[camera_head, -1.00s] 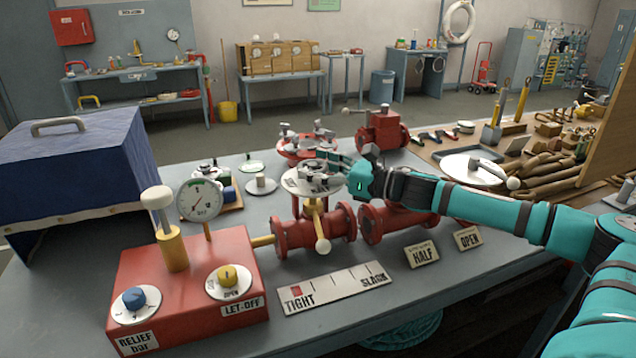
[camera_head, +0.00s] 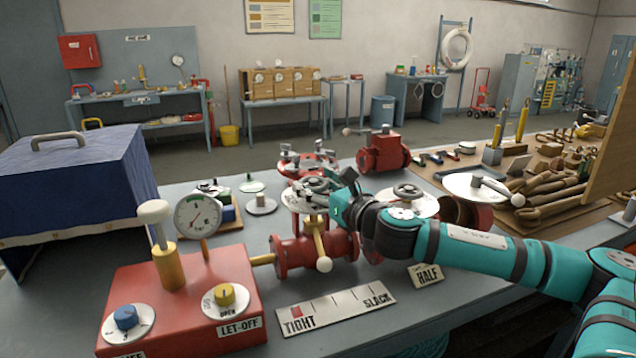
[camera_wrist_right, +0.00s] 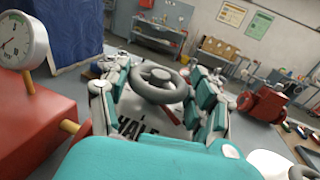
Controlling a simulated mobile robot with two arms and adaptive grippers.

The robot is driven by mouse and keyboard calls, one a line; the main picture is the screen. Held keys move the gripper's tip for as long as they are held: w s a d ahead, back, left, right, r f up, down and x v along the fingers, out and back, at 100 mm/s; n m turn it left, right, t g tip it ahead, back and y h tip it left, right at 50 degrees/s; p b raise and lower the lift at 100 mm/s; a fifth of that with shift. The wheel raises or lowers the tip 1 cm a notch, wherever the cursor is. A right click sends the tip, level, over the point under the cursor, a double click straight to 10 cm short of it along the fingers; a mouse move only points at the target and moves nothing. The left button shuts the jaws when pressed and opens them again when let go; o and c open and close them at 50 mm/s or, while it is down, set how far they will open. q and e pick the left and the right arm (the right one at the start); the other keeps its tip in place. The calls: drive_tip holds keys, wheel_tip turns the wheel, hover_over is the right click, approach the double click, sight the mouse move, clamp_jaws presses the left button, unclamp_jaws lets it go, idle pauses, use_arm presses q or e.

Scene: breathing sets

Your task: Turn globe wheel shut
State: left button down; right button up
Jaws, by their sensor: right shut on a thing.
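A grey handwheel (camera_head: 316,184), which I take to be the globe wheel, sits over a white round plate (camera_head: 291,199) on the red pipe valve. My right gripper (camera_head: 325,182) reaches it from the right and is shut on it. In the right wrist view, the wheel (camera_wrist_right: 142,75) lies between the two teal-and-grey fingers, and dark lettering shows on the plate (camera_wrist_right: 133,127) below. The gripper hides part of the wheel in the head view. A yellow lever with a pale knob (camera_head: 323,264) hangs below the plate. My left gripper is not in view.
A TIGHT-SLACK scale (camera_head: 336,304) lies in front of the valve. A red box (camera_head: 185,300) with a gauge (camera_head: 198,216) stands at left. Another grey handwheel (camera_head: 408,190) is just behind my right forearm. A HALF sign (camera_head: 426,276) stands below the forearm.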

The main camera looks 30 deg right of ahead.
sight(308, 182)
drive_tip(key=m+g+h+p, duration=0.2)
drive_tip(key=m+h+p, duration=0.1)
drive_tip(key=h+p, duration=0.1)
drive_tip(key=a+m+g+h+p, duration=0.1)
drive_tip(key=m+g+h+p, duration=0.2)
drive_tip(key=h, duration=0.3)
drive_tip(key=m+g+h+p, duration=0.2)
drive_tip(key=m+h+p, duration=0.2)
drive_tip(key=m+h, duration=0.1)
drive_tip(key=shift+w+a+r+p, duration=0.15)
drive_tip(key=shift+w+r+p, duration=0.1)
drive_tip(key=shift+w+p, duration=0.1)
drive_tip(key=m+g+h+p, duration=0.1)
drive_tip(key=g, duration=0.1)
drive_tip(key=m+g+h+p, duration=0.1)
drive_tip(key=m+g, duration=0.1)
drive_tip(key=g, duration=0.1)
drive_tip(key=shift+w+a+f+m+h, duration=0.1)
drive_tip(key=shift+w+m+h, duration=0.05)
drive_tip(key=shift+m+h, duration=0.15)
drive_tip(key=shift+w+f+m+g+h+p, duration=0.1)
drive_tip(key=shift+m+g+h+p, duration=0.15)
drive_tip(key=shift+m+g, duration=0.95)
drive_tip(key=shift+w+m+g+h+p, duration=0.2)
drive_tip(key=shift+m+g, duration=0.4)
drive_tip(key=shift+g, duration=1.2)
drive_tip(key=shift+s, duration=0.1)
drive_tip(key=o, duration=1.2)
wheel_tip(308, 182, up, 10)
